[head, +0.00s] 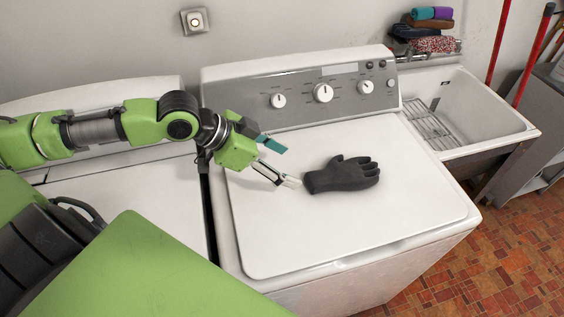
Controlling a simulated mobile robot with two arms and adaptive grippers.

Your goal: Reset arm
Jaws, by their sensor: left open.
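My left arm reaches in from the left, and my left gripper (284,166) is open above the left part of the washer lid. Nothing shows between its fingers. A dark grey glove (342,175) lies flat on the lid just right of the fingertips, apart from them as far as I can tell. My right gripper is not in view.
The white washer (300,235) has a grey control panel (300,97) with knobs at its back. Another white appliance (130,200) stands to the left. A utility tub (480,110) with a wire rack is at the right, with folded cloths behind it.

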